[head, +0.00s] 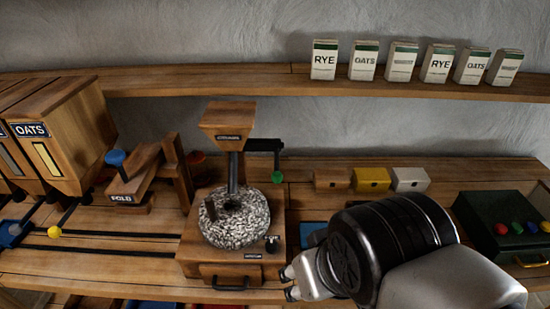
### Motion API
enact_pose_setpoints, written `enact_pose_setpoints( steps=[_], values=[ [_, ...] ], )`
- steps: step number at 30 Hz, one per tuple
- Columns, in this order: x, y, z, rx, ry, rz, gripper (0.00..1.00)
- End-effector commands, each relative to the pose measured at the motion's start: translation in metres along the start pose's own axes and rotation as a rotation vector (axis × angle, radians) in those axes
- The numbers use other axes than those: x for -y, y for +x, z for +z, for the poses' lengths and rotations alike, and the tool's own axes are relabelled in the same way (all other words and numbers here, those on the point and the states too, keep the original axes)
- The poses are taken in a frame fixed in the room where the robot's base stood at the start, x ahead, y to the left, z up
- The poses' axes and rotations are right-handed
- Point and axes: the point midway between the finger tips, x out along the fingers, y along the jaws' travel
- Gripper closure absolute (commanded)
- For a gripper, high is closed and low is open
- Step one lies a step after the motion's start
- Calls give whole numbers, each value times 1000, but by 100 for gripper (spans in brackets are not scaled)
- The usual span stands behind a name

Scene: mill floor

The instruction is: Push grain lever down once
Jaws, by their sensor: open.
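No lever in view carries a readable "grain" label. A dark lever with a yellow knob (53,232) slants down in front of the wooden bin (55,125) labelled OATS. A blue knob (115,157) is on another lever beside that bin. A dark crank with a green knob (277,176) is on the right of the mill. The mill has a wooden hopper (228,120) above a round speckled stone (235,225). My gripper (290,283) is open at the lower middle, just right of the mill's base, apart from all these levers. I see nothing between its fingers.
Several labelled cartons, such as RYE (324,60), stand on the upper shelf (300,87). Wooden, yellow and white blocks (371,179) sit at the back. A dark green box (500,225) with coloured knobs is at the right. A wooden piece marked FOLD (122,205) stands left of the mill.

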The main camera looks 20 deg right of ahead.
Motion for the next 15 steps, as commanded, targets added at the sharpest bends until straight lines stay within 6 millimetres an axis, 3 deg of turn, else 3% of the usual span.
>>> enact_pose_setpoints(
  steps=[15],
  values=[
    [0, 0, 0, 0, 0, 0, 92]
  ],
)
